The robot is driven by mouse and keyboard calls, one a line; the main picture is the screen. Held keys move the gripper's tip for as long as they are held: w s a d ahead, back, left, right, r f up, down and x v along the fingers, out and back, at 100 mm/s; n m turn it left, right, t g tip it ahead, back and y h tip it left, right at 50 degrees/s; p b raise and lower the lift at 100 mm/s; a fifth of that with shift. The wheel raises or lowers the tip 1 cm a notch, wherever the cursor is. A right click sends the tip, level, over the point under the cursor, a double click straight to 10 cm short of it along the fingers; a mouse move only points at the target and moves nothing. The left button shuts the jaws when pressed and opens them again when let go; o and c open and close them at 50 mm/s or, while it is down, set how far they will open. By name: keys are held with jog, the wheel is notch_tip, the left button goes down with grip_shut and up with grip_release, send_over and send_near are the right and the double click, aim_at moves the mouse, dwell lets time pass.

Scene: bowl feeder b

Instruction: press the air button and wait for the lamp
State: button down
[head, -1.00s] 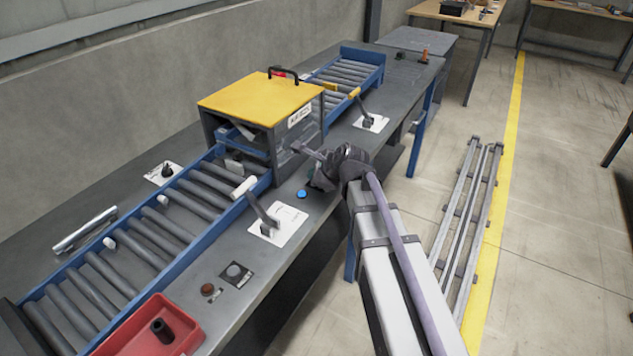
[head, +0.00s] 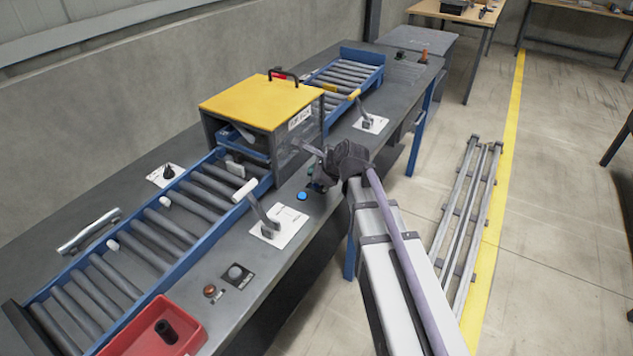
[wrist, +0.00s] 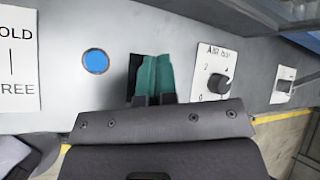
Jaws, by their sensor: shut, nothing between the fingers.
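A round blue button (head: 302,196) sits on the bench front between the lever plate and my gripper. It also shows in the wrist view (wrist: 95,60), left of my fingers. My gripper (head: 312,178) is over the bench edge, beside the blue button. In the wrist view its teal fingers (wrist: 152,68) are shut and empty, between the blue button and a dial plate marked AIR bar (wrist: 218,84). Contact between fingers and panel cannot be told.
A yellow-topped box (head: 262,100) stands over the blue-framed roller conveyor (head: 160,240). A lever on a white plate (head: 280,226) stands left of my gripper, another (head: 370,122) behind it. A red tray (head: 190,338) is at the near end.

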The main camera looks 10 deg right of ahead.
notch_tip(320, 180, up, 5)
jog(key=p, duration=0.4)
jog(key=shift+p, duration=0.35)
jog(key=shift+f, duration=0.1)
jog(key=shift+s+f+n, duration=0.1)
jog(key=shift+s+n, duration=0.05)
jog(key=shift+n, duration=0.65)
jog(key=s+n+g, duration=0.1)
jog(key=s+n, duration=0.1)
jog(key=s+f+n+g, duration=0.1)
jog(key=n, duration=0.2)
jog(key=s+f+n+g, duration=0.1)
jog(key=s+n, duration=0.1)
jog(key=shift+s+d+f+n+h, duration=0.1)
jog(key=shift+s+f+n+h, duration=0.1)
jog(key=shift+s+n+h, duration=0.2)
jog(key=s+n+g+h+p, duration=0.2)
jog(key=s+n+g, duration=0.3)
jog(key=s+n, duration=0.7)
jog(key=s+h, duration=0.1)
jog(key=s, duration=0.2)
jog(key=shift+s, duration=0.4)
